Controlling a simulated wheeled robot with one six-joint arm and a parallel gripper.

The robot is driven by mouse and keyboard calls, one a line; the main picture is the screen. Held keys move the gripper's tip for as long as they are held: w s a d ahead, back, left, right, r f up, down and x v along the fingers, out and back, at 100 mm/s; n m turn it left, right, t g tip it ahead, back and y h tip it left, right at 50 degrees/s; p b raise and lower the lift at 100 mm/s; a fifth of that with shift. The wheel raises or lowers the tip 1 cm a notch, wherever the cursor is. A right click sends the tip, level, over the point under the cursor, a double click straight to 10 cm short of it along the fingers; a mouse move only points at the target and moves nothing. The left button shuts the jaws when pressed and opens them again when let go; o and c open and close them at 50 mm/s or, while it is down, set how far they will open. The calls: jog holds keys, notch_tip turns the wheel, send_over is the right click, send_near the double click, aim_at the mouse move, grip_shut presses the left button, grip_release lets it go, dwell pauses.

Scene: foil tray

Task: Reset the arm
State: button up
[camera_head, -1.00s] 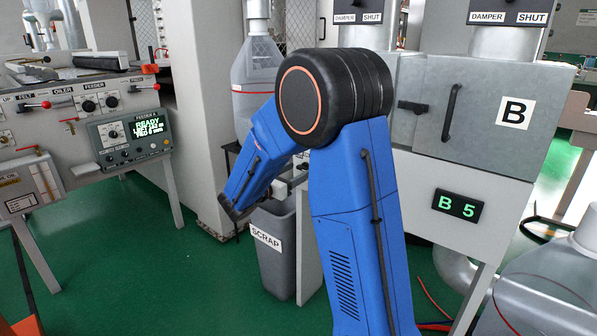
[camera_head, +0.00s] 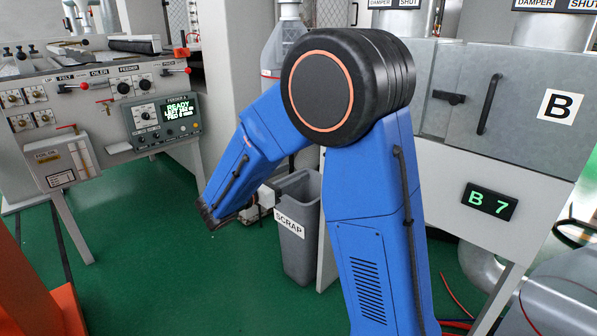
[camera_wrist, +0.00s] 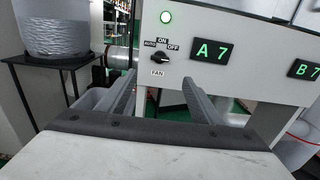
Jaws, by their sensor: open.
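My blue arm fills the middle of the head view, bent at its large black joint, with the forearm slanting down to the left. In the wrist view my gripper (camera_wrist: 165,95) is open, its two grey fingers apart with nothing between them. Beyond the fingers is a white panel (camera_wrist: 225,85) with a fan switch (camera_wrist: 160,57), a lit lamp and a green A 7 display (camera_wrist: 212,51). In the head view the fingers are hidden behind my arm.
A grey scrap bin (camera_head: 297,245) stands close behind my forearm. The feeder machine (camera_head: 110,110) with a READY screen is at left. The cabinet marked B (camera_head: 500,85) with a B 7 display (camera_head: 489,201) is at right.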

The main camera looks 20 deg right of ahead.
jog(key=shift+s+a, duration=0.1)
jog(key=shift+a, duration=0.25)
dwell(0.3)
jog(key=s+d+f+m+g+y, duration=0.2)
jog(key=s+d+m+g+y, duration=0.3)
jog(key=s, duration=0.6)
jog(key=s+d+f+m+g+y, duration=0.1)
jog(key=s+d+m+y, duration=0.2)
jog(key=s+m, duration=0.55)
jog(key=s+a+f+m+t+y, duration=0.1)
jog(key=s+a+m+t+y, duration=0.3)
jog(key=s+a+m+y, duration=0.4)
jog(key=shift+s+a+t+y, duration=0.4)
jog(key=shift+s+a, duration=0.85)
jog(key=shift+s, duration=1.8)
jog(key=shift+m, duration=0.25)
